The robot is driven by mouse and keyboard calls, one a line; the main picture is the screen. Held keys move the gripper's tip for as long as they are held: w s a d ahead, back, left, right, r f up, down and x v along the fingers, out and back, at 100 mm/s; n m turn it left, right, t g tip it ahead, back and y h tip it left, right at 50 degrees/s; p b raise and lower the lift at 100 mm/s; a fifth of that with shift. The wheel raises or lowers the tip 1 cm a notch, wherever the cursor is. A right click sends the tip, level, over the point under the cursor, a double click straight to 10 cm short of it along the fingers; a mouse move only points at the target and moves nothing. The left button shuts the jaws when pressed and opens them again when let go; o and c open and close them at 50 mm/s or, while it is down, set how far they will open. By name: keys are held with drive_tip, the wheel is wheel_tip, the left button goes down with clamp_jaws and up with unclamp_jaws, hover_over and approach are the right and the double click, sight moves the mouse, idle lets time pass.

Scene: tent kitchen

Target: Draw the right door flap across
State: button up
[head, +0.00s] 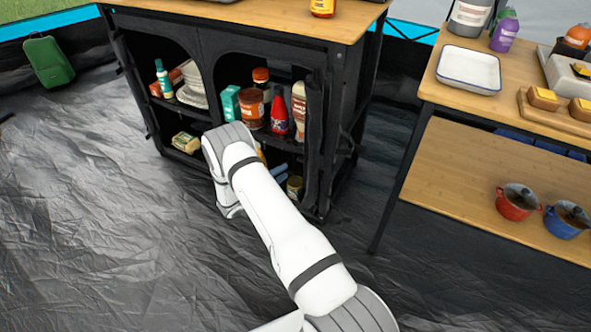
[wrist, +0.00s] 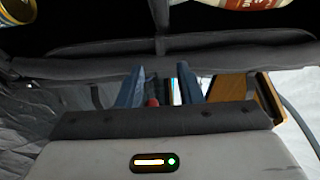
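The right door flap (head: 316,135) is dark fabric gathered upright along the right side of the cabinet's right opening. In the wrist view a dark fabric band, apparently this flap (wrist: 85,83), runs across the picture. My gripper reaches in front of the right opening, low down; its body is mostly hidden by my arm in the head view. In the wrist view its two bluish fingers (wrist: 160,88) stand apart with a gap between them. Their tips end at the band's near edge; I cannot tell whether they touch it. The dark cabinet (head: 208,45) has two arched openings, both uncovered.
Bottles and jars, including a red bottle (head: 279,116), stand on the shelf behind the right opening. A can (head: 294,187) is below. A wooden table (head: 420,180) with a red pot (head: 514,204) and a blue pot (head: 566,222) is right.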

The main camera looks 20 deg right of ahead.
drive_tip(key=b+x, duration=0.1)
drive_tip(key=x, duration=0.6)
drive_tip(key=shift+d+b, duration=0.2)
drive_tip(key=shift+b, duration=0.2)
clamp_jaws()
